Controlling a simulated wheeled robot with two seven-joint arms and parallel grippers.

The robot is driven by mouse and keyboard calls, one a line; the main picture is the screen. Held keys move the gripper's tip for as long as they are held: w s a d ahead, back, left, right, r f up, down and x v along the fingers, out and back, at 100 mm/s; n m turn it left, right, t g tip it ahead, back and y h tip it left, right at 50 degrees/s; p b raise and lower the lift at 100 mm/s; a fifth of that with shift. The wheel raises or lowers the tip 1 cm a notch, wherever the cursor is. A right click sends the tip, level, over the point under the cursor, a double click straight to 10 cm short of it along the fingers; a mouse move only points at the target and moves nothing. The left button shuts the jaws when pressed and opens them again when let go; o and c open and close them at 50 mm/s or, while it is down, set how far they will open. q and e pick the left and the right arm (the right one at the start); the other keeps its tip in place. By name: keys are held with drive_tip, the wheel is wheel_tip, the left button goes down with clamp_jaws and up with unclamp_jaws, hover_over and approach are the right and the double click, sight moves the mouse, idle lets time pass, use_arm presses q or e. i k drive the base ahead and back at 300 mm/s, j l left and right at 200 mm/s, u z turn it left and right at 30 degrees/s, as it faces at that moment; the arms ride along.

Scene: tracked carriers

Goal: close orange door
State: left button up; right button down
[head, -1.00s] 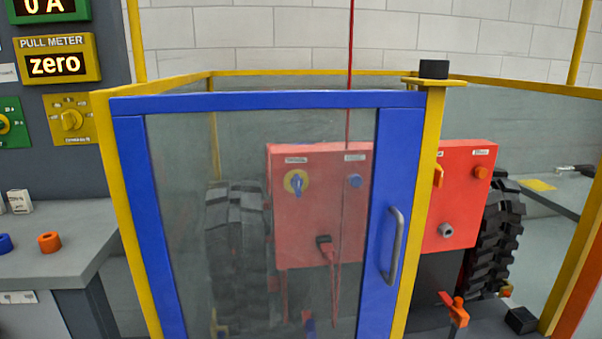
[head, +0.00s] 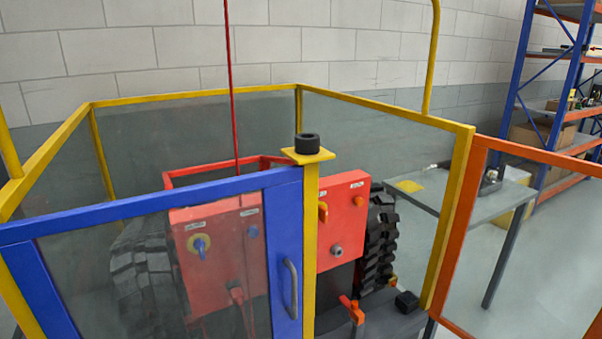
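The orange door (head: 468,232) is an orange frame with a clear panel, at the right of the head view. It stands open, swung outward from the yellow post (head: 452,215) at the enclosure's right corner. Its lower and right parts run out of the picture, and no handle on it shows. The doorway between the middle yellow post (head: 310,240) and the right post is open. Neither of my grippers is in view.
The blue door (head: 150,205) with a grey handle (head: 291,288) fills the left front of the enclosure and looks shut. Inside stands a red machine (head: 343,222) with black tracks. Behind the orange door are a grey table (head: 520,195) and a blue shelf rack (head: 520,75).

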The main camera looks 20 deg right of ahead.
sight(480, 145)
drive_tip(key=l, duration=0.7)
drive_tip(key=l+u, duration=0.1)
drive_tip(key=l, duration=0.55)
drive_tip(key=k+l+u, duration=0.1)
drive_tip(key=l, duration=0.35)
drive_tip(key=k+l+u, duration=0.15)
drive_tip(key=l, duration=0.3)
drive_tip(key=k+l+u, duration=0.1)
drive_tip(key=l, duration=0.3)
drive_tip(key=k+l+u, duration=0.1)
drive_tip(key=l, duration=0.35)
drive_tip(key=k+l+u, duration=0.15)
drive_tip(key=l, duration=0.25)
drive_tip(key=k+l+u, duration=0.1)
drive_tip(key=k+l, duration=0.15)
drive_tip(key=k+l+u, duration=0.1)
drive_tip(key=k+l, duration=0.15)
drive_tip(key=l, duration=0.25)
drive_tip(key=i+l+u, duration=0.2)
drive_tip(key=l, duration=0.7)
drive_tip(key=l+u, duration=0.15)
drive_tip(key=l, duration=0.7)
drive_tip(key=k+l+u, duration=0.15)
drive_tip(key=k, duration=0.45)
drive_tip(key=k+l+u, duration=0.1)
drive_tip(key=k, duration=0.5)
drive_tip(key=l, duration=0.1)
